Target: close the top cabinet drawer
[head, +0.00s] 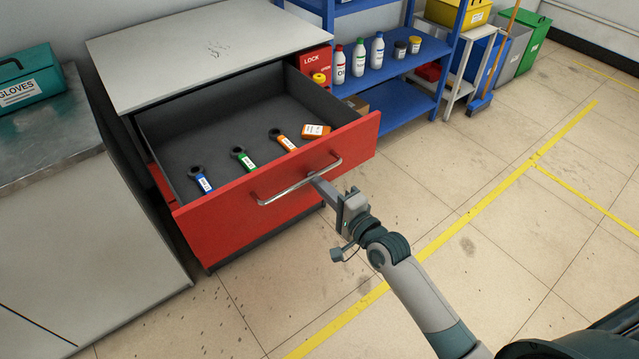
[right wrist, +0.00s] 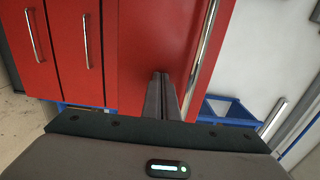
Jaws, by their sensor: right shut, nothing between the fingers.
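The top drawer (head: 225,216) of the cabinet (head: 205,55) has a red front and stands pulled well out. Its silver bar handle (head: 285,191) runs across the front. Inside lie several tagged tools, with blue, green and orange labels, and an orange box. My right gripper (head: 317,179) is shut and empty, with its fingertips at the handle near the middle of the drawer front; I cannot tell whether they touch it. In the right wrist view, my shut fingers (right wrist: 163,92) point at the red front (right wrist: 145,40), beside a silver handle (right wrist: 206,45). My left gripper is out of view.
A grey bench (head: 60,130) with a teal GLOVES box (head: 27,82) stands left of the cabinet. A blue shelf (head: 400,103) with bottles stands behind to the right. The tiled floor (head: 480,235) to the right is clear.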

